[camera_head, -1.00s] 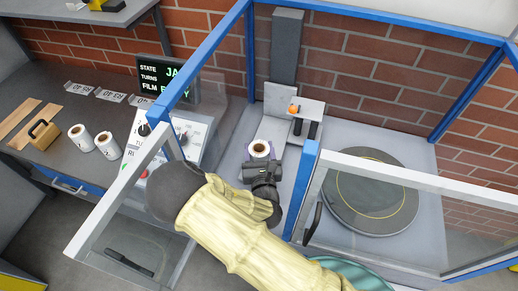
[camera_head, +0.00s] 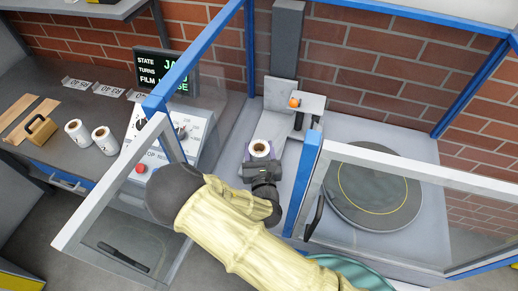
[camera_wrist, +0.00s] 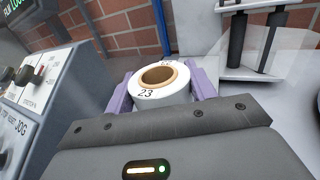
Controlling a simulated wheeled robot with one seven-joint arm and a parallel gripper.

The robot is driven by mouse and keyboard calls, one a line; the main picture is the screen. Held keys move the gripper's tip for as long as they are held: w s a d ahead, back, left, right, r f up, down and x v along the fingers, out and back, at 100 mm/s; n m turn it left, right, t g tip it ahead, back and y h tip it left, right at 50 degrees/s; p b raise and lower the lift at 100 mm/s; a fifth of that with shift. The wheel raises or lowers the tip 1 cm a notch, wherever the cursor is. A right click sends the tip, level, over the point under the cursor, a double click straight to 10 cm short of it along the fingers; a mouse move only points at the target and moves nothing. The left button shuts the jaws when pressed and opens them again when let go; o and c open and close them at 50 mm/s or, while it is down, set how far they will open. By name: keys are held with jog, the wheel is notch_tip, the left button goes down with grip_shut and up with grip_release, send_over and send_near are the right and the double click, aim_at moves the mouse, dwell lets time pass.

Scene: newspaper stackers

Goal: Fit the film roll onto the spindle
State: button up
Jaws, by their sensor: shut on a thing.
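A white film roll (camera_head: 260,149) with a tan hollow core sits upright in my gripper. The wrist view shows the roll (camera_wrist: 160,84), marked 23, between the purple fingers of my gripper (camera_wrist: 161,92). My gripper also shows in the head view (camera_head: 261,156), shut on the roll and in front of the film carriage (camera_head: 312,103). The carriage has an orange knob (camera_head: 295,102) and dark upright posts below its plate. In the wrist view these posts (camera_wrist: 236,40) stand right of the roll, apart from it. I cannot tell which post is the spindle.
A grey mast (camera_head: 287,50) stands behind the carriage, with a round turntable (camera_head: 373,188) at right. Blue posts and clear panels (camera_head: 400,205) flank my arm.

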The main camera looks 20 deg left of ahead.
jog(key=o, duration=1.2)
jog(key=shift+r, duration=0.1)
notch_tip(320, 180, up, 10)
dwell(0.7)
